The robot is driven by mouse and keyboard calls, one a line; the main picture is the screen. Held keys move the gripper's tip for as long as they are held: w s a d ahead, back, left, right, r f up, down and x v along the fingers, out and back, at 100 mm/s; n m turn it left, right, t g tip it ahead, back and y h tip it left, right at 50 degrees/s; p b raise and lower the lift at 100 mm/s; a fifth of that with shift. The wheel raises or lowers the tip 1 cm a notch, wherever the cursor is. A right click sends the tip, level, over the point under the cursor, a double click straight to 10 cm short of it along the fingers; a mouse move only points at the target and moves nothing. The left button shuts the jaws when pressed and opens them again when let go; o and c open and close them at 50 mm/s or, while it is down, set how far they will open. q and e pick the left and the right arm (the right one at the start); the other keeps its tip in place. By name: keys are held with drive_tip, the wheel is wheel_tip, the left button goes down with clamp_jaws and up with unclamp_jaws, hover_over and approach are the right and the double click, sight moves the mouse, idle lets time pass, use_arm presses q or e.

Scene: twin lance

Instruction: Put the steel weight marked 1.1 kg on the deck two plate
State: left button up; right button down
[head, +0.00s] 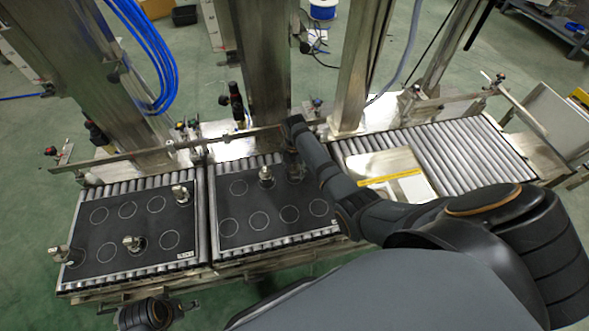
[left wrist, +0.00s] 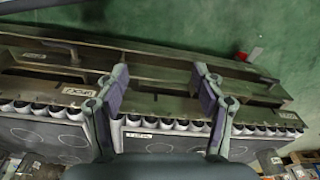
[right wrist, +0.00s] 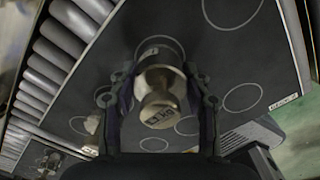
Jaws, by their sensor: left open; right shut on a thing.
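My right gripper (right wrist: 160,92) is shut on a steel weight (right wrist: 158,80) with a knob and a small label, probably the 1.1 kg one; the print is too small to be sure. It is over the right black deck plate (head: 240,232); whether it touches the plate I cannot tell. In the head view my right gripper (head: 294,165) is at the plate's far right, its weight mostly hidden. Another weight (head: 265,174) stands just left of it on this plate. My left gripper (left wrist: 161,82) is open and empty near the conveyor's front rail.
Printed circles on both plates are mostly empty. A metal rail (head: 150,157) and posts stand behind. Bare rollers (head: 470,150) lie to the right.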

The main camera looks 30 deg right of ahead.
drive_tip(key=shift+w, duration=0.1)
use_arm(q)
drive_tip(key=shift+r, duration=0.1)
use_arm(e)
drive_tip(key=c, duration=0.6)
unclamp_jaws()
drive_tip(key=shift+r, duration=0.2)
wheel_tip(320, 180, up, 11)
drive_tip(key=p, duration=0.4)
drive_tip(key=shift+r, duration=0.2)
use_arm(q)
drive_tip(key=s+a+f, duration=0.1)
drive_tip(key=s+f, duration=0.1)
drive_tip(key=f, duration=0.4)
drive_tip(key=s+a+f, duration=0.2)
drive_tip(key=f, duration=0.4)
drive_tip(key=shift+a+y, duration=0.15)
drive_tip(key=shift+y, duration=0.25)
use_arm(e)
drive_tip(key=shift+r, duration=0.15)
